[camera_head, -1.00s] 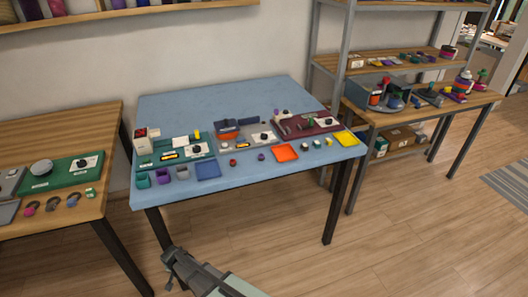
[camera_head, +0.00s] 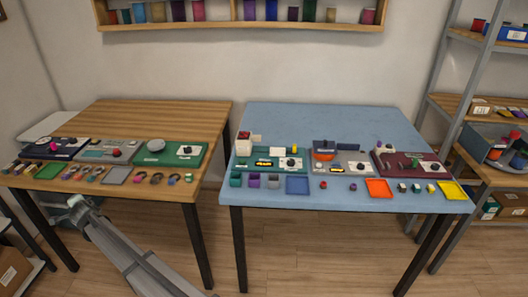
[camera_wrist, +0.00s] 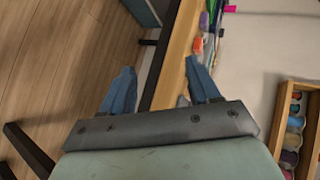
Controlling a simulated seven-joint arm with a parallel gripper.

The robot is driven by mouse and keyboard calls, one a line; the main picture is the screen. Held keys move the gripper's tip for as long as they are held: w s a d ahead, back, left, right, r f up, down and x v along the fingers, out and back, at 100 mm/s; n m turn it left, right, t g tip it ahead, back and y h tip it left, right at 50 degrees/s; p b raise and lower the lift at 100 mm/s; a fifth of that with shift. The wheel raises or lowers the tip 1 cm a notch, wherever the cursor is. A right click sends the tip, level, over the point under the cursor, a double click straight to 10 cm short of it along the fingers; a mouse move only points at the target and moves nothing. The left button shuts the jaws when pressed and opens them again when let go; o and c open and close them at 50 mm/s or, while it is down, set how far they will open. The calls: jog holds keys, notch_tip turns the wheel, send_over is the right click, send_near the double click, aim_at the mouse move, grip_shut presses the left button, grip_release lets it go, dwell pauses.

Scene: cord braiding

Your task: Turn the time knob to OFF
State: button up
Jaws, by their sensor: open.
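Several dark knobs sit on boards on the two tables, and their labels are too small to read, so I cannot tell which is the time knob. My gripper (camera_head: 76,204) is at the wooden table's front edge, apart from the knobs. In the wrist view my gripper (camera_wrist: 157,80) has its blue fingers spread and empty.
The wooden table (camera_head: 185,115) stands left of the blue table (camera_head: 330,116), with a narrow gap between. Small rings and blocks line their front edges. A metal shelf (camera_head: 455,100) stands at the right. A wall shelf (camera_head: 240,28) hangs above.

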jog(key=w+a+r+m+y, duration=0.1)
jog(key=a+r, duration=0.4)
jog(key=r, duration=0.6)
jog(key=w+d+r+m+t+h, duration=0.1)
jog(key=w+d+r+t+h, duration=0.1)
jog(key=w+d, duration=0.85)
jog(key=w+d+m+h, duration=0.1)
jog(key=w+d+h, duration=0.1)
jog(key=w+d, duration=0.7)
jog(key=w+d+r+m+g+h, duration=0.1)
jog(key=w+d+h, duration=0.2)
jog(key=w+d, duration=0.7)
jog(key=w+d+r+m+h, duration=0.1)
jog(key=w+d, duration=0.9)
jog(key=d, duration=2.3)
jog(key=shift+w+d+r+g+h, duration=0.1)
jog(key=shift+d+g+h, duration=0.1)
jog(key=shift+h, duration=0.4)
jog(key=shift+w+d+r+g+h, duration=0.1)
jog(key=shift+g+h, duration=0.1)
jog(key=shift+h, duration=0.4)
jog(key=d+g+h, duration=0.1)
jog(key=d+g, duration=0.2)
jog(key=d, duration=1.7)
jog(key=m+g, duration=0.1)
jog(key=g, duration=0.4)
send_over(361, 165)
jog(key=shift+y, duration=0.4)
notch_tip(361, 165, down, 12)
jog(key=shift+f, duration=0.1)
